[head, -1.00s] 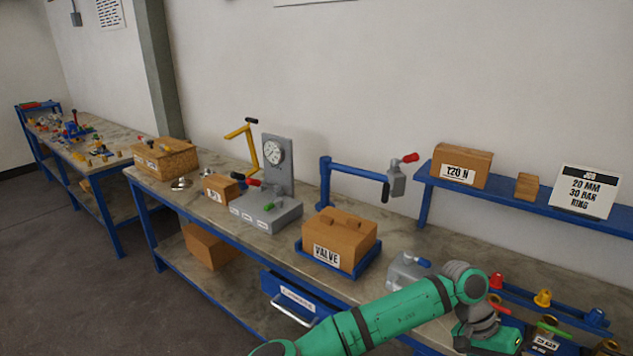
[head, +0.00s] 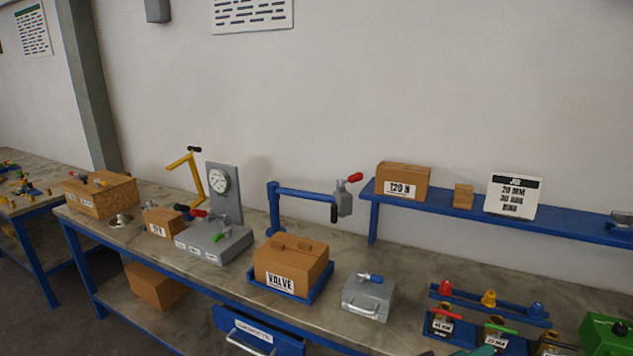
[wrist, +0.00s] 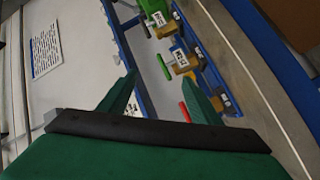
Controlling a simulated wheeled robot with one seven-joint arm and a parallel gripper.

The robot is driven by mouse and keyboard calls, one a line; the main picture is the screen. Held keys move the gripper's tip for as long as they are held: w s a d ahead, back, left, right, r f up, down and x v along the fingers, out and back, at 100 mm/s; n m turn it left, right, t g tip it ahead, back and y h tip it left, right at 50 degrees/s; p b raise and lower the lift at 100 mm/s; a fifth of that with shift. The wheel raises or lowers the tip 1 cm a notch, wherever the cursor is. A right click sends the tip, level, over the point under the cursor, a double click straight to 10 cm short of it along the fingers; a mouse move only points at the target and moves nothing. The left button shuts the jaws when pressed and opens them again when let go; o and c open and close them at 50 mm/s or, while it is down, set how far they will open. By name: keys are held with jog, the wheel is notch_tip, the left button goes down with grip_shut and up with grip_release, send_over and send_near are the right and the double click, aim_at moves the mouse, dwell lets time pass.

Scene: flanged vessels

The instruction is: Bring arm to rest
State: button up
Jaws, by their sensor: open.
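My gripper (wrist: 158,95) shows in the wrist view with its two green fingers spread apart and nothing between them. Beyond the fingertips are the labelled valves (wrist: 180,62) in their blue rack, seen tilted. In the head view, only a small green piece of my arm may show at the bottom edge, and the gripper itself is out of that view. The valves with red and green handles (head: 494,334) stand on the bench at the lower right.
The workbench (head: 205,262) runs along the wall. It carries the VALVE box (head: 291,265), a gauge stand (head: 222,190), a blue swing arm (head: 308,193) and a grey lidded box (head: 368,297). A blue shelf (head: 460,212) holds the 120 N box and a sign. A blue drawer (head: 262,330) is below.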

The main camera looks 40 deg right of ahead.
jog(key=w+a+f+n+t, duration=0.6)
jog(key=w+a+n+t, duration=0.25)
jog(key=a+t, duration=0.3)
jog(key=a+f+n+t+y, duration=0.2)
jog(key=a+f+t+y, duration=0.15)
jog(key=a, duration=0.45)
jog(key=a+f+n+t+y, duration=0.2)
jog(key=a+f+y, duration=0.15)
jog(key=a, duration=0.55)
jog(key=s+a+f+t+y, duration=0.1)
jog(key=s+a+f+y, duration=0.15)
jog(key=a, duration=0.55)
jog(key=s+a+f+y, duration=0.1)
jog(key=s+a+y, duration=0.25)
jog(key=a, duration=0.55)
jog(key=s+a+r+m+y, duration=0.3)
jog(key=s+a+r, duration=0.1)
jog(key=s+a, duration=0.8)
jog(key=shift+a+r+t+y, duration=0.15)
jog(key=shift+a+t+y, duration=0.15)
jog(key=shift+a, duration=0.3)
jog(key=shift+m, duration=0.25)
